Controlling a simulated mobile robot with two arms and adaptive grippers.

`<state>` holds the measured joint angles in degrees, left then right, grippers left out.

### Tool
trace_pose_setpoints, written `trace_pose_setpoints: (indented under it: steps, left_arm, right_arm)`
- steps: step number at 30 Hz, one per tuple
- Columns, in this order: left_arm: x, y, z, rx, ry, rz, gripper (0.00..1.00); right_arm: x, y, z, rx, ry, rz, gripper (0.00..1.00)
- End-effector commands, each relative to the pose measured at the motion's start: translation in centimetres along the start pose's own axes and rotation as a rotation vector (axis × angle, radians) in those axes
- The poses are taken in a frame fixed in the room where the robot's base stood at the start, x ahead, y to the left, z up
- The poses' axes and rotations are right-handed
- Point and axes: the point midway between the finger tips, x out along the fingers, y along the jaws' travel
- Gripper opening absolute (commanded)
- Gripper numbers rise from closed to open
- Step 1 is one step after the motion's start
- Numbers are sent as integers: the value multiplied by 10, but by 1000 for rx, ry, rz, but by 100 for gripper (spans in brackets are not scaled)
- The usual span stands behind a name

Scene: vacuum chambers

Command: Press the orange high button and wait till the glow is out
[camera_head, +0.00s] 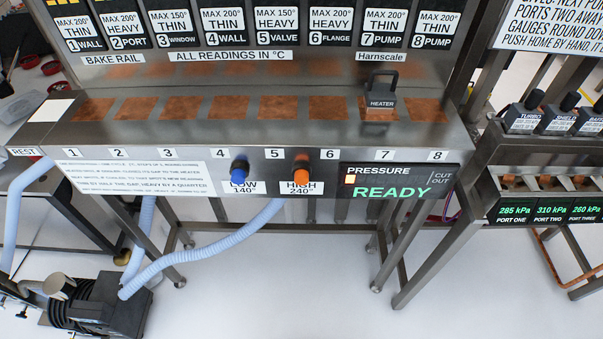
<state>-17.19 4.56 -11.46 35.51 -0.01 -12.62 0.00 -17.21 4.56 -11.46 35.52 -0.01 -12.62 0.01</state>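The orange high button (301,173) sticks out from the front panel of the steel bench (120,139), above the label "HIGH 240°". The blue low button (239,170) is to its left, above "LOW 140°". The heater (382,102), a dark block with a handle, stands on the copper pad at position 7. No orange glow shows on the pads. Neither of my grippers is in view.
Copper pads run along the bench top over numbers 1 to 8. A side stand (545,180) at right holds dark blocks and gauges reading 285, 310 and 260 kPa. A pump (100,305) with pale blue hoses (205,246) sits on the floor at lower left.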

Motion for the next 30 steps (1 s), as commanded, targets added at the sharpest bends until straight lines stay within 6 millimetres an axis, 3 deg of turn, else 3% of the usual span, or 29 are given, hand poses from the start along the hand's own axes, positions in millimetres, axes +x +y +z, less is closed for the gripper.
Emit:
trace_pose_setpoints:
  steps: [1,3,4,30]
  left_arm:
    - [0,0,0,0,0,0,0]
    - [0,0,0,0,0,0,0]
    - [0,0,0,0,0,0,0]
    - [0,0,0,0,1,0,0]
  right_arm:
    - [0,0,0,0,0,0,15]
    - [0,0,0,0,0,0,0]
    - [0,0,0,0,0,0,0]
    - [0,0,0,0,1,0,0]
